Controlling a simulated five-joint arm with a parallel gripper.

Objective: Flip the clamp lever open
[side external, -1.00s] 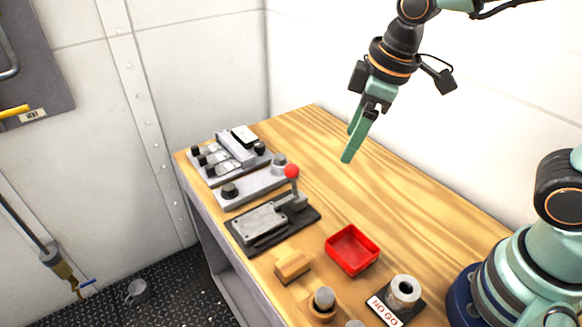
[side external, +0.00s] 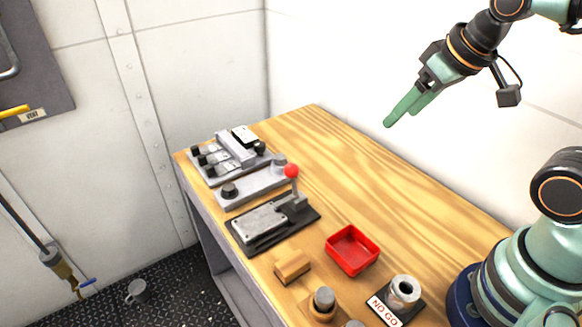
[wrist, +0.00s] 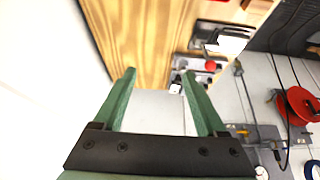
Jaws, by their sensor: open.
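The clamp (side external: 268,222) is a grey metal block on a dark base plate on the wooden bench. Its lever (side external: 295,190) stands upright at the block's right end and carries a red ball knob (side external: 291,171). The red knob also shows small in the wrist view (wrist: 210,65). My gripper (side external: 402,112) is raised in the air above the right rear of the bench, well away from the lever. In the wrist view its two green fingers (wrist: 160,92) are spread apart with nothing between them.
A red tray (side external: 352,268), a wooden block (side external: 293,266) and a NO GO gauge (side external: 404,292) stand in front of the clamp. A grey fixture with black knobs (side external: 228,156) sits behind it. The bench's right rear is clear, with a white wall behind.

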